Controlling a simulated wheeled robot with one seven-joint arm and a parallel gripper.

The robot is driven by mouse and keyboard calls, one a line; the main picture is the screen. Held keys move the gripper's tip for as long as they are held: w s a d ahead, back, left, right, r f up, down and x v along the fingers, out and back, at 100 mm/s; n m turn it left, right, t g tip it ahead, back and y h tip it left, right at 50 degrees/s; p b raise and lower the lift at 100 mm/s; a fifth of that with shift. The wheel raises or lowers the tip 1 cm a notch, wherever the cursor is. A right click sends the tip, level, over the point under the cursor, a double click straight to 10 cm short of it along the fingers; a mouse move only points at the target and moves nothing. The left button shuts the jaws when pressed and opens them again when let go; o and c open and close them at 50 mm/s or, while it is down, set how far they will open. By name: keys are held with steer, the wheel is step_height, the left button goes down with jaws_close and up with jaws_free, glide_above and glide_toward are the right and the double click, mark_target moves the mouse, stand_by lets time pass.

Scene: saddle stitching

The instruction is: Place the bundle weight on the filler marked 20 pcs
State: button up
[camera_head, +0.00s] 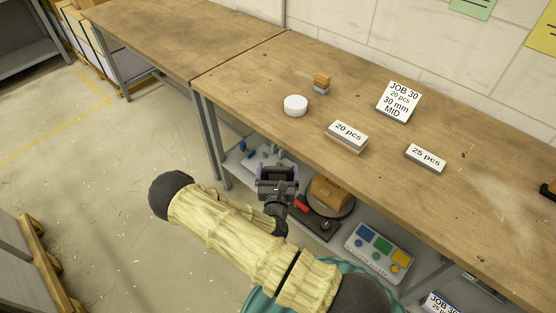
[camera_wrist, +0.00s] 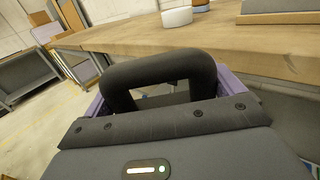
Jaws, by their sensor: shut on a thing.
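My gripper (camera_head: 278,178) is in front of the workbench's front edge, off the tabletop. It is shut on a dark thing with a thick black arched handle, which I take to be the bundle weight (camera_wrist: 160,68); the handle shows between the purple finger parts in the wrist view. Its lower part is hidden. The filler marked 20 pcs (camera_head: 347,134) is a pale block with a white label, lying near the front edge of the bench, up and right of my gripper. The filler marked 25 pcs (camera_head: 425,157) lies farther right.
Below, a shelf holds a button panel (camera_head: 379,252) and a brown item (camera_head: 330,193). Bench space left of the tub is clear.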

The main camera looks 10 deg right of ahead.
steer(key=s+f+n+y, duration=0.1)
steer(key=f, duration=0.1)
steer(key=s+f+n+y, duration=0.1)
steer(key=f, duration=0.1)
steer(key=s+f+y, duration=0.1)
steer(key=y, duration=0.1)
steer(key=shift+f+n+t, duration=0.4)
steer(key=shift+s+d+f+n+y, duration=0.1)
steer(key=shift+s+f+n+y, duration=0.2)
steer(key=shift+s+f+y, duration=0.25)
steer(key=shift+f, duration=0.15)
